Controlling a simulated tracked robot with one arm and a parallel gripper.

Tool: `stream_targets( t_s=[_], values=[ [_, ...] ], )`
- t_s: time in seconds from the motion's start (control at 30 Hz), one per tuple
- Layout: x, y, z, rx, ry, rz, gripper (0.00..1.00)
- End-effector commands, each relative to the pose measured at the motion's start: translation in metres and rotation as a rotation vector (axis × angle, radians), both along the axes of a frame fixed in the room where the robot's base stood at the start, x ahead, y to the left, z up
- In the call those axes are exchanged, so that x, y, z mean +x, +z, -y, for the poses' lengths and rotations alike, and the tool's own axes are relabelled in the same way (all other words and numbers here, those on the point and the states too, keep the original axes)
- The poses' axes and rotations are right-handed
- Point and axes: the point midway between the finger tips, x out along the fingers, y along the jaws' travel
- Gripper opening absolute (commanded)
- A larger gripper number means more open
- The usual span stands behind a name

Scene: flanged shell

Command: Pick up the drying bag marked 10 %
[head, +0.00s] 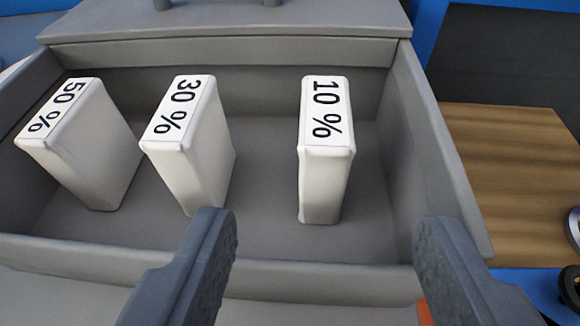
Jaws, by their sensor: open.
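The drying bag marked 10 % (324,165) is a white upright block with its black label on top. It stands in the right part of a grey open drawer (280,278). My gripper (325,225) is open and empty. Its two dark fingers come in from the bottom of the head view, one on each side of the bag's line, with the tips near the drawer's front wall. The bag lies beyond the tips, between them in the picture, and no finger appears to touch it.
Two similar white bags stand to the left in the drawer, marked 30 % (190,145) and 50 % (82,145). The drawer's right wall (435,150) is beside the 10 % bag, with some free floor between. A wooden surface (515,185) lies at the right.

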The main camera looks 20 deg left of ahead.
Motion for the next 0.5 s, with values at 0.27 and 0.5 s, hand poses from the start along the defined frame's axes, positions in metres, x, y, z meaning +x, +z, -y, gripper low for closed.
stream_targets(
  t_s=[0.27,0.5],
  values=[
    [0.042,-0.019,-0.014,-0.003,0.001,-0.001,0.53],
    [0.062,-0.026,-0.021,-0.002,0.001,0.001,0.53]
  ],
)
